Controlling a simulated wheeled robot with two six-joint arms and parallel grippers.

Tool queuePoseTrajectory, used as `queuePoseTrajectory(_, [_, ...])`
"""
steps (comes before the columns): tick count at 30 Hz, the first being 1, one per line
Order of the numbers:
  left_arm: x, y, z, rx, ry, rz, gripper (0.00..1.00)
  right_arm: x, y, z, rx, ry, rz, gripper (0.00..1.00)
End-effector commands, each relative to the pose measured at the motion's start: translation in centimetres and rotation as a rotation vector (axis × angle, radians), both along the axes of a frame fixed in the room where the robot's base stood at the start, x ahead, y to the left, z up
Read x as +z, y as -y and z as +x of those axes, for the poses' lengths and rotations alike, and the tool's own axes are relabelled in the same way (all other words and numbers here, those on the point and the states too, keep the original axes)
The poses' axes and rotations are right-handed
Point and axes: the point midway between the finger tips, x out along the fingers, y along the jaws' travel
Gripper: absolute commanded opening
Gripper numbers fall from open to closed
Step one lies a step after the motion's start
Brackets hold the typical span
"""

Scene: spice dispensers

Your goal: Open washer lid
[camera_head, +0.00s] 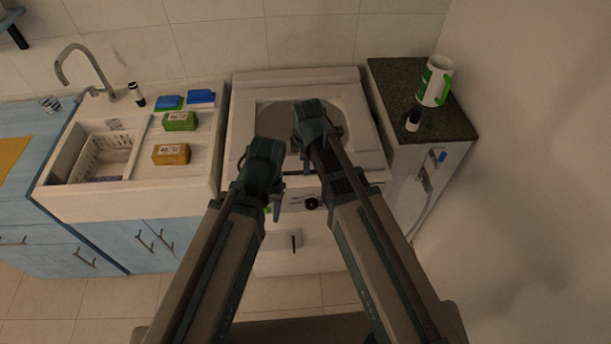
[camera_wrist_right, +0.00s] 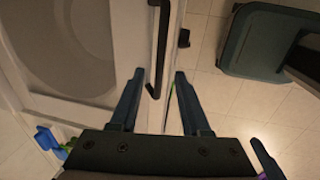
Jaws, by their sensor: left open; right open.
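The white washer (camera_head: 241,120) stands in the middle of the head view. Its top lid (camera_head: 269,105), with a round grey panel, lies flat and closed. The lid's dark bar handle (camera_wrist_right: 160,45) runs along its edge in the right wrist view. My right gripper (camera_wrist_right: 159,75) is open, with the handle's end between its two fingers; I cannot tell if they touch it. In the head view the right gripper is over the lid and mostly hidden by its own wrist. My left gripper (camera_head: 273,208) is open and empty in front of the washer's front edge.
A sink counter (camera_head: 140,195) with a white basket (camera_head: 104,150), spice boxes (camera_head: 171,154) and sponges (camera_head: 201,96) stands left.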

Motion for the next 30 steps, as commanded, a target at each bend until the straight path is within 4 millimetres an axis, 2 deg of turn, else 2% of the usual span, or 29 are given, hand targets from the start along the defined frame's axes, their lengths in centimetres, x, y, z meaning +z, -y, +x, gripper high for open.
queuePoseTrajectory(1, [-1.5, 0.0, 0.0, 0.0, 0.0, 0.0, 0.5, -1.5, 0.0, 0.2, 0.0, 0.0, 0.0, 0.47])
queuePoseTrajectory(6, [-3.4, 0.0, 0.0, 0.001, 0.0, 0.0, 0.5, -3.4, 0.0, 0.6, 0.0, 0.0, 0.0, 0.47])
queuePoseTrajectory(18, [-3.8, 0.0, 0.0, 0.001, 0.0, 0.0, 0.5, -3.8, 0.0, 0.7, 0.0, 0.0, 0.0, 0.47])
queuePoseTrajectory(20, [-3.8, 0.0, 0.0, 0.001, 0.0, 0.0, 0.5, -3.8, 0.0, 0.7, 0.0, 0.0, 0.0, 0.38])
queuePoseTrajectory(26, [-3.8, 0.0, 0.0, 0.001, 0.0, 0.0, 0.5, -3.8, 0.0, 0.7, 0.0, 0.0, 0.0, 0.02])
queuePoseTrajectory(30, [-3.8, 0.0, 0.0, 0.001, 0.0, 0.0, 0.5, -3.8, 0.0, 0.7, 0.0, 0.0, 0.0, 0.0])
